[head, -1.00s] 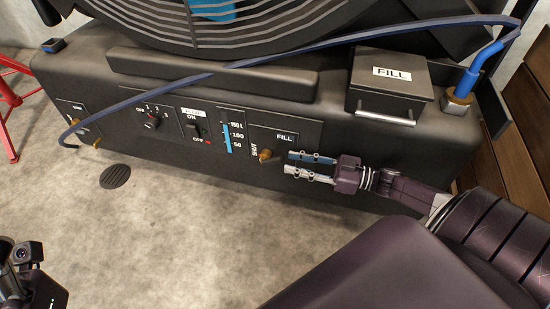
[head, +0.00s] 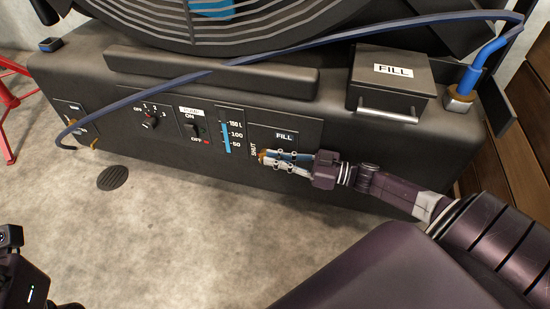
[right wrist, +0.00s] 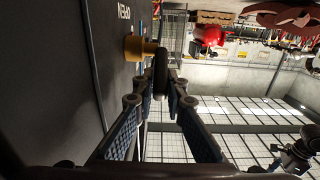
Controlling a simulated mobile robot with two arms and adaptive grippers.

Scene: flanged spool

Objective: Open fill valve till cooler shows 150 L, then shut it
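The fill valve (head: 262,153) is a small brass fitting on the cooler's front panel, below the FILL label (head: 286,135) and beside the word SHUT. My right gripper (head: 270,158) is at it, its fingers pointing left. In the right wrist view the brass stem (right wrist: 137,47) and black lever (right wrist: 161,68) show; the lever lies between the two fingertips (right wrist: 162,80), which look apart. I cannot tell whether they touch it. The level gauge (head: 228,137) has a blue column and marks 50, 100 and 150 L; its exact level is too small to read. My left gripper's fingers are out of view.
The cooler's front (head: 330,185) also carries a rotary knob (head: 150,122) and an ON/OFF switch (head: 195,130). A lidded FILL box (head: 392,75) and a blue hose (head: 380,36) are on top. A red stand (head: 12,100) is at left. The floor (head: 180,215) in front is clear apart from a drain.

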